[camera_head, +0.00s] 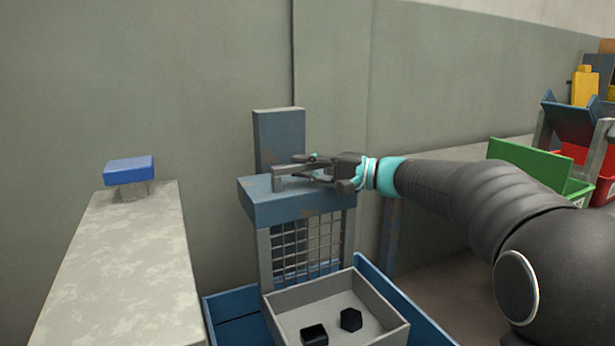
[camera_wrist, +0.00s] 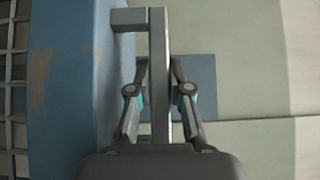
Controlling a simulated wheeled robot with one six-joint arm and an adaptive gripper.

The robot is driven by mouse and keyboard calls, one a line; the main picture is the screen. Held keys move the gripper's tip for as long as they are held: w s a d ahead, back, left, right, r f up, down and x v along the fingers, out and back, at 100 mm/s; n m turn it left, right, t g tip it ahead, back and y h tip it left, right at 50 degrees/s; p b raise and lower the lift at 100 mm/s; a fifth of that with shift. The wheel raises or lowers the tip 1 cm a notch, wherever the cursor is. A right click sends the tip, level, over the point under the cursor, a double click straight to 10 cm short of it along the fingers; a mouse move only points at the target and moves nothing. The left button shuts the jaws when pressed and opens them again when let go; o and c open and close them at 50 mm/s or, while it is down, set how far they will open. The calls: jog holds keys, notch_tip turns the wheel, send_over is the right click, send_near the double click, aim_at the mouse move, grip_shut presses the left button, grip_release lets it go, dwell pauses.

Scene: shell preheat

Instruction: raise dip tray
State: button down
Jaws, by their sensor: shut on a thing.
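The dip tray (camera_head: 382,315) is a grey open box with two small black pieces in it, at the lower middle of the head view. Behind it is a mesh panel (camera_head: 306,248) under a blue block (camera_head: 262,207). A grey bar handle (camera_head: 290,172) sits on top of the block. My gripper (camera_head: 312,170) is shut on this handle; in the wrist view the fingers (camera_wrist: 158,95) close on either side of the grey bar (camera_wrist: 158,50). I cannot tell from these views how the handle connects to the tray.
A blue outer bin (camera_head: 232,315) surrounds the tray. A pale counter (camera_head: 125,260) with a blue-topped block (camera_head: 130,170) stands at left. Green (camera_head: 530,165) and red bins (camera_head: 605,190) stand at right. The wall is close behind the blue post (camera_head: 279,138).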

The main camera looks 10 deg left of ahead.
jog(key=shift+s+a+r, duration=0.1)
jog(key=shift+a+r, duration=0.05)
jog(key=shift+r, duration=0.35)
jog(key=c, duration=1.1)
grip_release()
jog(key=shift+s+a, duration=0.15)
jog(key=shift+a, duration=0.05)
jog(key=shift+w+d+f, duration=0.2)
jog(key=shift+d+f, duration=0.05)
jog(key=shift+d, duration=0.3)
jog(key=d, duration=0.3)
jog(key=s+d, duration=0.1)
jog(key=d, duration=0.7)
jog(key=shift+s+d, duration=0.1)
jog(key=shift+s, duration=0.25)
